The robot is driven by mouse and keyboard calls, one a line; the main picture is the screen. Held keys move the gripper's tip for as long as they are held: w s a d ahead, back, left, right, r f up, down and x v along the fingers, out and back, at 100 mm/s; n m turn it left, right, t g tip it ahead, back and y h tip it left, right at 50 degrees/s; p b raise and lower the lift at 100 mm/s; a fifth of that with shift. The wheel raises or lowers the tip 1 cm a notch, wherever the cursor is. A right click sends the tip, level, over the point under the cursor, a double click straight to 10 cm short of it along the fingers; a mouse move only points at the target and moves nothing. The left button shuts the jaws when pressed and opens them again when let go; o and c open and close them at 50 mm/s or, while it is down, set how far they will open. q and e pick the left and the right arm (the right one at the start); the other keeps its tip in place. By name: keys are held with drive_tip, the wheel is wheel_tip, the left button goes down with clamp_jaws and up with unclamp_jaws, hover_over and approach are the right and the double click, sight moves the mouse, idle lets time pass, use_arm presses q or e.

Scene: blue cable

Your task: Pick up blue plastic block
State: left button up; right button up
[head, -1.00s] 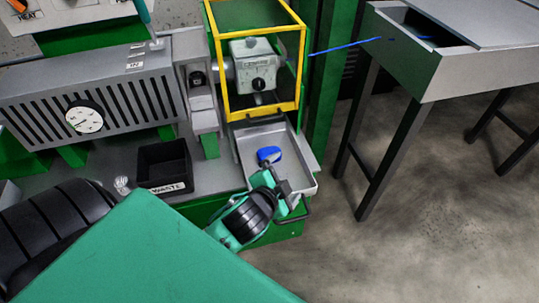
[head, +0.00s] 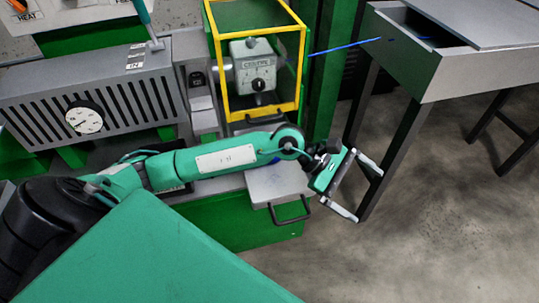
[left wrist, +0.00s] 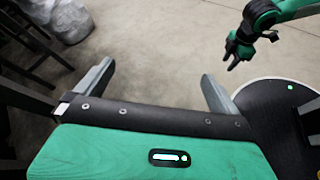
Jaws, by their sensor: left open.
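The blue plastic block (head: 275,160) shows only as a small sliver of blue behind my left arm, in the metal tray (head: 283,186) below the yellow-framed box. My arm hides the rest of it. My left gripper (head: 362,190) is open and empty, to the right of the tray over the floor. Its two spread fingers also show in the left wrist view (left wrist: 155,85), with bare floor between them. My right gripper (left wrist: 235,55) shows small at the top right of the left wrist view; its jaws are too small to judge.
The yellow-framed box (head: 258,70) stands behind the tray. A blue cable (head: 345,46) runs toward the grey table (head: 440,70) at the right, whose leg is close to my left gripper. A grey vented heater (head: 90,95) with a dial stands at the left.

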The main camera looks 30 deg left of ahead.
use_arm(q)
drive_tip(key=w+a+f+m+y, duration=0.2)
drive_tip(key=a+f+y, duration=0.15)
drive_tip(key=a, duration=0.35)
drive_tip(key=w+a+f+m+y, duration=0.2)
drive_tip(key=w+a+f+y, duration=0.1)
drive_tip(key=a+y, duration=0.3)
drive_tip(key=w+a+r+m+y, duration=0.1)
drive_tip(key=a+y, duration=0.2)
drive_tip(key=a, duration=0.5)
drive_tip(key=w+a+r+y, duration=0.1)
drive_tip(key=w+a+y, duration=0.15)
drive_tip(key=a, duration=0.45)
drive_tip(key=x, duration=0.7)
drive_tip(key=shift+s+a, duration=0.35)
drive_tip(key=shift+x, duration=0.85)
drive_tip(key=x, duration=0.3)
drive_tip(key=shift+w+f, duration=0.3)
drive_tip(key=shift+f, duration=0.05)
drive_tip(key=shift+w+f, duration=0.1)
drive_tip(key=shift+f, duration=0.25)
use_arm(e)
wheel_tip(320, 180, down, 6)
drive_tip(key=s, duration=0.1)
drive_tip(key=shift+a+f, duration=0.15)
drive_tip(key=shift+a, duration=0.05)
